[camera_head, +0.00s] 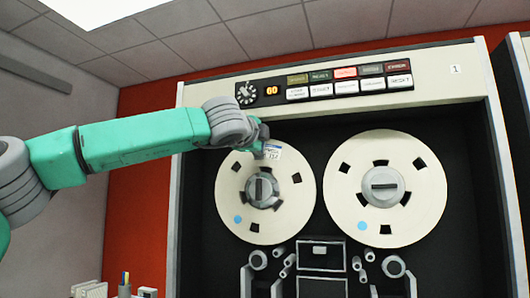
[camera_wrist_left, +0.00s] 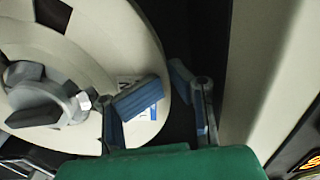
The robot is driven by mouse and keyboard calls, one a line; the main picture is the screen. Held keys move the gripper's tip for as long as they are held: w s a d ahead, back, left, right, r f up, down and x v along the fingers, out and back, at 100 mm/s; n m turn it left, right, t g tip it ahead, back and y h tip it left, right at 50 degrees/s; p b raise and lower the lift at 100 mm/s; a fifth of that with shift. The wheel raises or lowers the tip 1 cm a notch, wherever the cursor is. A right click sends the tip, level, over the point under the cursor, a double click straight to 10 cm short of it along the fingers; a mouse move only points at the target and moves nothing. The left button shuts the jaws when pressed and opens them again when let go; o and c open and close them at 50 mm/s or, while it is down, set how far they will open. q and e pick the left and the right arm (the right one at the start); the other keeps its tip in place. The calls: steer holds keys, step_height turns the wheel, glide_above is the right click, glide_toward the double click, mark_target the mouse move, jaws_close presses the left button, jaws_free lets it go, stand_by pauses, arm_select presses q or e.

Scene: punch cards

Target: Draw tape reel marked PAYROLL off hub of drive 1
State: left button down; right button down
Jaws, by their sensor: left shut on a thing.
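The left cream tape reel (camera_head: 235,190) sits on the hub (camera_head: 262,189) of the drive marked 1 (camera_head: 455,70). Its white and blue label (camera_head: 272,152) is at the upper rim, partly covered and too small to read. My left gripper (camera_head: 262,143) is at that rim. In the left wrist view the gripper (camera_wrist_left: 162,86) is shut on the reel (camera_wrist_left: 95,40), one finger over the label and the other beyond the rim. The grey hub (camera_wrist_left: 40,105) shows at left with the reel around it. My right gripper is not in view.
A second reel (camera_head: 345,190) is on the right hub, close beside the first. Tape guides and rollers (camera_head: 320,255) sit below. A button panel (camera_head: 335,82) is above. Pens in a cup (camera_head: 124,285) stand at lower left.

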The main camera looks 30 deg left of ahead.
arm_select(q)
steer(key=shift+w+a+f+g, duration=0.1)
steer(key=shift+w+f+g, duration=0.2)
steer(key=shift+f, duration=0.2)
steer(key=shift+w+f+g, duration=0.2)
steer(key=shift+w+f, duration=0.05)
steer(key=shift+f, duration=0.25)
stand_by(0.8)
steer(key=shift+s+f, duration=0.1)
stand_by(0.3)
steer(key=c, duration=1.5)
jaws_free()
steer(key=shift+s, duration=0.25)
steer(key=shift+o, duration=0.2)
steer(key=shift+w+a, duration=0.2)
steer(key=shift+w, duration=0.2)
steer(key=o, duration=0.9)
steer(key=shift+s+f, duration=0.1)
steer(key=shift+c, duration=0.2)
steer(key=shift+a, duration=0.1)
steer(key=shift+r, duration=0.2)
steer(key=shift+s+r, duration=0.15)
